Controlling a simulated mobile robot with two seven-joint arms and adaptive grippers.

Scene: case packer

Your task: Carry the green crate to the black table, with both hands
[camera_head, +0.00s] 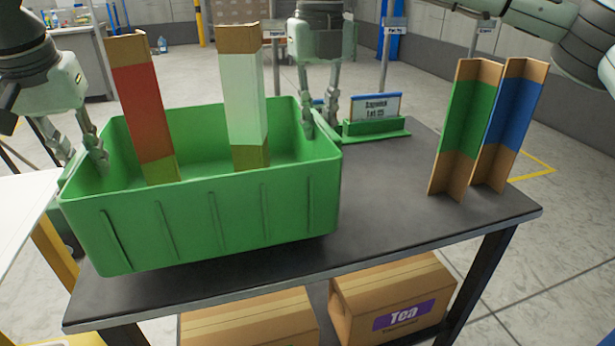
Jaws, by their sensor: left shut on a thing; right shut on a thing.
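The green crate (205,221) is level over the left part of the black table (420,232). I cannot tell whether its base touches the tabletop. Two cardboard corner posts stand upright inside it, one with a red band (140,105) and one with a white band (244,100). My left gripper (97,160) is shut on the crate's left wall. My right gripper (320,118) is shut on the crate's right wall, near the back.
Two angled cardboard posts, one green-banded (463,120) and one blue-banded (510,120), stand on the table's right side. A small sign on a green base (375,127) stands behind the crate's right end. Cardboard boxes (395,300) sit below. The middle of the tabletop is clear.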

